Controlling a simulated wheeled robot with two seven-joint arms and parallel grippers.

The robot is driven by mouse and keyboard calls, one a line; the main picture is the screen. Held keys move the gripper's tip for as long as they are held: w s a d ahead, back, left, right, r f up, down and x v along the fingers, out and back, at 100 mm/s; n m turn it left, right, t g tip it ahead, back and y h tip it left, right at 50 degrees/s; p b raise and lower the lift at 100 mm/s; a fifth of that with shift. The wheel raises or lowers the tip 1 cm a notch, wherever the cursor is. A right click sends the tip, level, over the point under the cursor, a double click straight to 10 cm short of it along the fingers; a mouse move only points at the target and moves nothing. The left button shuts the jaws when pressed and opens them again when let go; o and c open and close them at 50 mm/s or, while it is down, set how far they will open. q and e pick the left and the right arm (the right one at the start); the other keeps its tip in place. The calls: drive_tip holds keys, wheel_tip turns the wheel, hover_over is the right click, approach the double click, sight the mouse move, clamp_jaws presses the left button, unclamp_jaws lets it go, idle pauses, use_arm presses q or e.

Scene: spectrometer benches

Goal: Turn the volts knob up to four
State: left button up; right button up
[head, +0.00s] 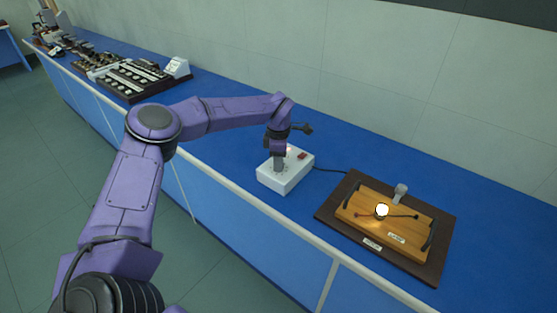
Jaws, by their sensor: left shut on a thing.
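A white power supply box (288,178) stands on the blue bench, with a small red part (302,156) on its top. My left gripper (279,165) points down onto the top of the box and is shut on what appears to be its knob. The gripper hides the knob and any scale around it, so I cannot read the setting. My right gripper is not in view.
A dark cable runs from the box to a brown board (327,211) on the right, bearing a wooden block (418,235) and a glowing bulb (382,210). Several instruments (130,77) stand far left on the bench. A pale wall rises behind.

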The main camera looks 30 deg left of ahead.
use_arm(q)
drive_tip(key=shift+w+r+m, duration=0.1)
drive_tip(key=shift+r+m, duration=0.05)
drive_tip(key=shift+m, duration=0.25)
drive_tip(key=o, duration=1.1)
drive_tip(key=shift+c, duration=0.2)
wheel_tip(320, 180, up, 10)
drive_tip(key=b, duration=0.2)
drive_tip(key=shift+r, duration=0.2)
drive_tip(key=shift+d, duration=0.1)
